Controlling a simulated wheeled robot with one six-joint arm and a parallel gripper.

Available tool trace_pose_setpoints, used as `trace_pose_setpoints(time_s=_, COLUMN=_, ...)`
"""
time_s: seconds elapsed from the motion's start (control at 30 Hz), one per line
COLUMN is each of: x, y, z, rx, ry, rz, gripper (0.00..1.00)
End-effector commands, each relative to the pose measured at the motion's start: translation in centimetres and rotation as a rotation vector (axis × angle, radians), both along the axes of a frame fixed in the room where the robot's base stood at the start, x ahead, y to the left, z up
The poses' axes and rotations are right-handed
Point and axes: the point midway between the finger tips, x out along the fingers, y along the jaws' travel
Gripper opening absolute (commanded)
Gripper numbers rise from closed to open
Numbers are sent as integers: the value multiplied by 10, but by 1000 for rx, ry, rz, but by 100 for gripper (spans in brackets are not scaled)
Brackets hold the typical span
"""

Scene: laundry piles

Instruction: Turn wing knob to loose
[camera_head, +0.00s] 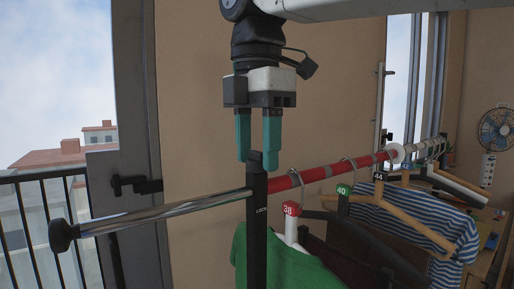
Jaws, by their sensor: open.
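A black post (257,245) marked LOCK carries the clothes rail. A small narrow black piece stands up at its top, which looks like the wing knob (255,157). My gripper (257,164) points down from above with two teal fingers. It is open, with one fingertip on each side of the black piece in the picture. I cannot tell whether either finger touches it or how far it stands in depth. The knob's turn position is not clear.
A chrome rail (165,212) with a black end cap (62,236) runs left; a red-and-grey rail (330,171) runs right. Hangers with tags hold a green garment (285,265) and a striped shirt (462,235). A balcony railing (40,180) is at left, a fan (496,130) at right.

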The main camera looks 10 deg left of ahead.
Motion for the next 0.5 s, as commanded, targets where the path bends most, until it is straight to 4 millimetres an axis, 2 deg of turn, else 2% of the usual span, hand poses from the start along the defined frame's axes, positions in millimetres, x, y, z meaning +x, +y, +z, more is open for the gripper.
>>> trace_pose_setpoints(time_s=0.27, x=0, y=0, z=-3, rx=1, ry=-1, rz=0, gripper=50)
trace_pose_setpoints(time_s=0.37, x=0, y=0, z=-3, rx=1, ry=-1, rz=0, gripper=27)
trace_pose_setpoints(time_s=0.43, x=0, y=0, z=-3, rx=0, ry=0, rz=0, gripper=8)
trace_pose_setpoints(time_s=0.5, x=0, y=0, z=-3, rx=1, ry=-1, rz=0, gripper=5)
